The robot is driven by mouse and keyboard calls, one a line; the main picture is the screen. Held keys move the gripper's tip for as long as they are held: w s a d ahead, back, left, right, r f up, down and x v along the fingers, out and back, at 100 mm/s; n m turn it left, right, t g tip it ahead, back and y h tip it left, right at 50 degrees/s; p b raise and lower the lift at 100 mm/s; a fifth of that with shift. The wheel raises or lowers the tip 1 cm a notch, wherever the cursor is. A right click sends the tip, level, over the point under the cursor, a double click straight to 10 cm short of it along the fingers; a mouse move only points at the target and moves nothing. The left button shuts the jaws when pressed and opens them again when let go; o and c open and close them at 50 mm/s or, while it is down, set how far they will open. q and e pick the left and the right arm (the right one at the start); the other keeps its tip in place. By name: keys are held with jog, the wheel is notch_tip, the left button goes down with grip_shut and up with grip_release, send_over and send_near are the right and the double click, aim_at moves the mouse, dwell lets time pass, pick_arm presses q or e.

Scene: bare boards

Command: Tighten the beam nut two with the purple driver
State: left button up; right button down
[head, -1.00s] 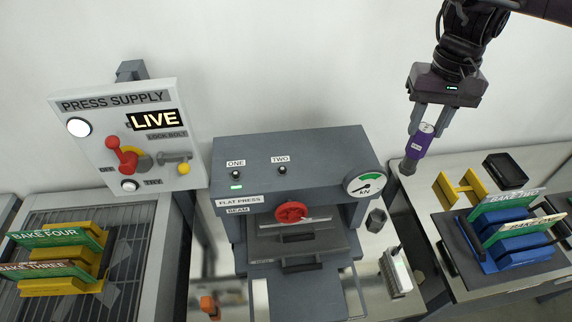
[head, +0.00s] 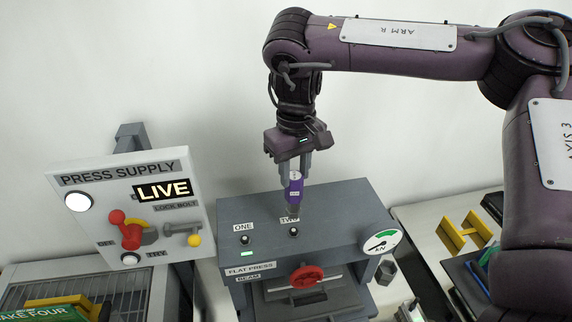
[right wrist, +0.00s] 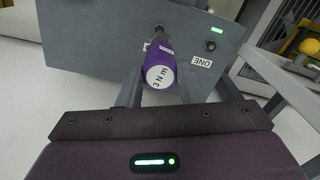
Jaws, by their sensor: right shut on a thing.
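My right gripper (head: 294,176) is shut on the purple driver (head: 295,188) and holds it upright, tip down, over the press top. The driver also shows in the right wrist view (right wrist: 159,66), its end marked "3 N m". Beam nut two (head: 294,232) is a dark knob beside the TWO label, just below the driver's tip; I cannot tell whether they touch. Beam nut one (head: 244,240) stands by the ONE label, with a lit green light (head: 246,254) in front of it. The flat press (head: 340,205) is a grey box. My left gripper is not in view.
The press supply panel (head: 130,200) at left reads LIVE, with a red lever (head: 130,232). A red knob (head: 307,277) and kN gauge (head: 382,241) are on the press front. A yellow rack (head: 460,232) stands on the right-hand table.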

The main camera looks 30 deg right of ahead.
aim_at(295, 187)
jog(key=shift+d, duration=0.15)
jog(key=shift+s+f+b, duration=0.1)
jog(key=shift+f+b, duration=0.55)
jog(key=shift+f, duration=0.45)
jog(key=shift+f+b, duration=0.6)
jog(key=shift+f, duration=0.6)
pick_arm(q)
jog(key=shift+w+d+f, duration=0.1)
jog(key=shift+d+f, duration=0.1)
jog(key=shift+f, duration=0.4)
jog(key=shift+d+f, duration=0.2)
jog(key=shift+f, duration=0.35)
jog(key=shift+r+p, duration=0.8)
jog(key=shift+p, duration=0.05)
